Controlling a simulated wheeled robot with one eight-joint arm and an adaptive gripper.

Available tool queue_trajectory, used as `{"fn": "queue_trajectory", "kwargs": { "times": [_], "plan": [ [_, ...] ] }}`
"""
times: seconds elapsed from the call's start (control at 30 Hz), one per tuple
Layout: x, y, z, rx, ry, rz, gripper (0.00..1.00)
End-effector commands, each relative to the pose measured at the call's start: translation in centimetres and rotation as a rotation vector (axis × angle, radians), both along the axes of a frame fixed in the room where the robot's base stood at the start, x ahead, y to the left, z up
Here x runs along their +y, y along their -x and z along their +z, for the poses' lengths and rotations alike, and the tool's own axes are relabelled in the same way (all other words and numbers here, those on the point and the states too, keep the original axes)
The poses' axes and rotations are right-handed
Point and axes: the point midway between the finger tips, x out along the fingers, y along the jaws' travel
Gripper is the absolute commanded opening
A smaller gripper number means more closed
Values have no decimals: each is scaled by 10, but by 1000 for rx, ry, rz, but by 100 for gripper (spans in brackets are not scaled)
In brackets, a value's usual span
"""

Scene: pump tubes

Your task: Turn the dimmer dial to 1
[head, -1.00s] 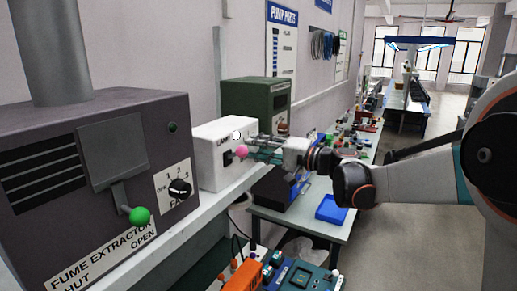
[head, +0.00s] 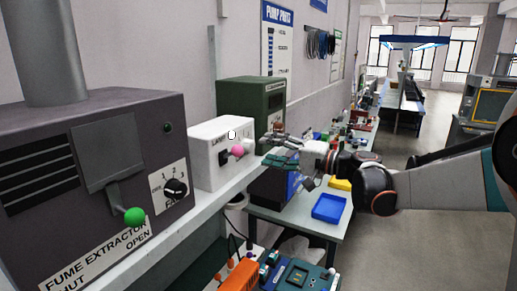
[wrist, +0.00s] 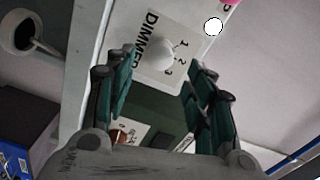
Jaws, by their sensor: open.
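The white dimmer dial (wrist: 166,56) is a round knob on a pale plate marked DIMMER with 1, 2 and 3, seen in the wrist view. Which number it points to is hard to tell. In the head view the dial (head: 249,147) is small on the white lamp box (head: 208,172), right of a pink ball knob (head: 237,150). My gripper (head: 270,150) is open and empty, just right of the box. In the wrist view its green-padded fingers (wrist: 163,68) lie either side of the dial, with no clear contact.
A grey fume extractor (head: 80,200) with a green-ball lever and a black fan dial stands left on the same shelf. A dark green box (head: 250,98) stands behind my gripper. Below is a bench with a blue tray (head: 329,208). The aisle at right is clear.

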Motion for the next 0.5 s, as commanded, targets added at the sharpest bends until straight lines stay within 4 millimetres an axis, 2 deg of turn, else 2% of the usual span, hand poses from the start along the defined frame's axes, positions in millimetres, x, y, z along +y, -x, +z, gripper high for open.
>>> {"fn": "queue_trajectory", "kwargs": {
  "times": [0.03,0.2,0.5],
  "plan": [
    [-11,6,0,0,0,-4,50],
    [-35,23,0,0,0,-2,50],
    [-52,34,0,0,0,0,50]
  ]
}}
